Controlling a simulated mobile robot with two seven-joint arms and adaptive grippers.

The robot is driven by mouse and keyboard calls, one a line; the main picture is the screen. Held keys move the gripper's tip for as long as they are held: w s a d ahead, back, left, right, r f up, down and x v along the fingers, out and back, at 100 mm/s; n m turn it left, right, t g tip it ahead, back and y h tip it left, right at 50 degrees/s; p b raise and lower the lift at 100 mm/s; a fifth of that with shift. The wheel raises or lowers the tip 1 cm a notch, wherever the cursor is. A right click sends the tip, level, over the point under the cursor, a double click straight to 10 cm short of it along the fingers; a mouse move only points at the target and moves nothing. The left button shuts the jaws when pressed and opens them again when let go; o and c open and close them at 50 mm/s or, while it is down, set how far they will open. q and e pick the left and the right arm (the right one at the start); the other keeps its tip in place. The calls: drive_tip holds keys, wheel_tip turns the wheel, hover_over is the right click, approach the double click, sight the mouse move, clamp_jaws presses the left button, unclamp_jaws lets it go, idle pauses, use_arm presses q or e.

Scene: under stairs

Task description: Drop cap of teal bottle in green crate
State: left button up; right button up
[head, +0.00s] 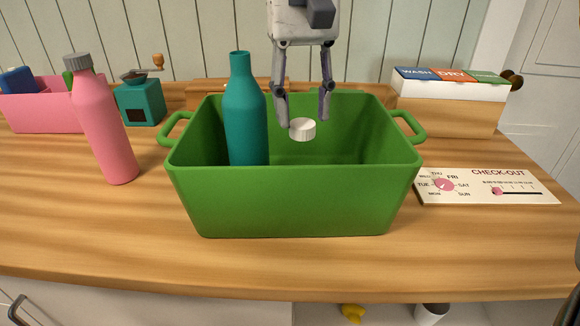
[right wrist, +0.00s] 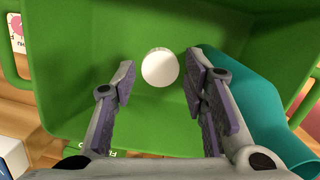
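The green crate (head: 290,202) stands on the wooden counter. The teal bottle (head: 246,115) stands upright inside its left part, with no cap on its neck; its base is hidden by the front wall. My right gripper (head: 304,122) points down over the crate with its fingers spread. The white round cap (head: 302,130) shows at fingertip level in the head view. In the right wrist view, the cap (right wrist: 160,68) lies between and beyond the open fingers (right wrist: 160,85), with a gap on both sides. It seems unsupported above the crate floor. My left gripper is out of view.
A pink bottle with a grey cap (head: 104,125) stands left of the crate. A pink bin (head: 42,112) and a teal grinder (head: 139,103) are behind it. A box with coloured labels (head: 450,105) and a check-out card (head: 488,188) are at right. The front counter strip is clear.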

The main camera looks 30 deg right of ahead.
drive_tip(key=shift+o, duration=0.4)
drive_tip(key=shift+r, duration=0.1)
wheel_tip(320, 180, up, 12)
drive_tip(key=w, duration=0.1)
drive_tip(key=shift+w+d, duration=0.15)
drive_tip(key=shift+d, duration=0.05)
drive_tip(key=shift+f, duration=0.2)
